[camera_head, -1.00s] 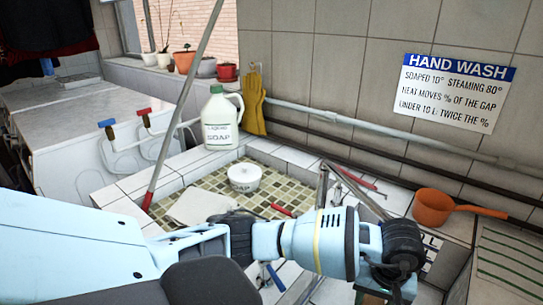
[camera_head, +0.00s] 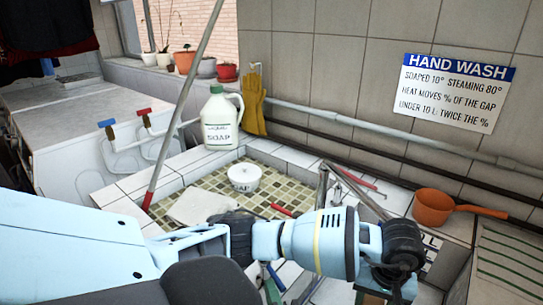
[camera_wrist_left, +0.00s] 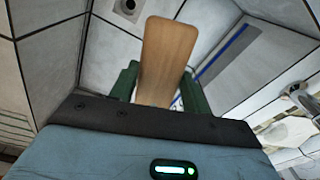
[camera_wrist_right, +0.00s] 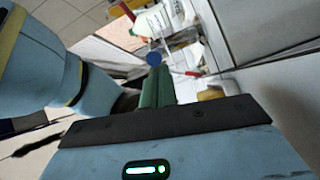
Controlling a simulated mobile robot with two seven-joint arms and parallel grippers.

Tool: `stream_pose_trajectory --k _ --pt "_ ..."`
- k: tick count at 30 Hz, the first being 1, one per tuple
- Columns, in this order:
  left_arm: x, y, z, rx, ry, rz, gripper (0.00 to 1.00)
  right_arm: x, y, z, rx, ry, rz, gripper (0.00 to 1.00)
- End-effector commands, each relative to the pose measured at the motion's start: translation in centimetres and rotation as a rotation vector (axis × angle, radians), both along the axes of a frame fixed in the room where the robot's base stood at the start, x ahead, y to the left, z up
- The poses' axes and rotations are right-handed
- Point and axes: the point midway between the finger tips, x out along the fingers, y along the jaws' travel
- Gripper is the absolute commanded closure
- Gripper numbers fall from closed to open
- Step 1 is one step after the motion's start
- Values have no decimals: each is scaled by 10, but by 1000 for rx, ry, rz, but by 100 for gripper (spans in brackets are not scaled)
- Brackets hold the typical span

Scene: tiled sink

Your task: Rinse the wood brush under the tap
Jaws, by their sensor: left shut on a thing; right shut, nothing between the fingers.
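The wood brush (camera_wrist_left: 168,50) shows in the left wrist view as a flat, rounded wooden piece. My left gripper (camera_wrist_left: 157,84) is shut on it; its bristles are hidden. In the head view my left arm crosses to the right, its hand low at the bottom edge. The drain (camera_wrist_left: 125,7) and a metal tap part (camera_wrist_left: 303,95) show in the left wrist view; I see no water stream. My right gripper (camera_wrist_right: 157,78) is shut and empty, beside a blue tap handle (camera_wrist_right: 153,58). In the head view its green fingers (camera_head: 270,288) are next to that handle (camera_head: 276,276).
A red tap handle (camera_head: 281,210) is behind. An orange scoop (camera_head: 433,208) lies at right. My left arm's links fill the foreground.

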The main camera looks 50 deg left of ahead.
Motion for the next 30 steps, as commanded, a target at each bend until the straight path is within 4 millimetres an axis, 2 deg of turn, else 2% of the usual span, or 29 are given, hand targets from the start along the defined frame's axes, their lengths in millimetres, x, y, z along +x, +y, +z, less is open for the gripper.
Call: stream_pose_trajectory --k 9,19,23,29,30 --pt "0 0 0 -1 -1 0 71 16 -4 -2 1 2 -2 100" --pt "0 0 0 -1 -1 0 71 15 -4 -1 1 1 0 100" --pt "0 0 0 -1 -1 0 71 6 -4 0 3 1 1 100" --pt "0 0 0 -1 -1 0 71 -28 -8 7 4 6 2 100" --pt "0 0 0 -1 -1 0 71 -24 -17 5 -1 2 -3 100"
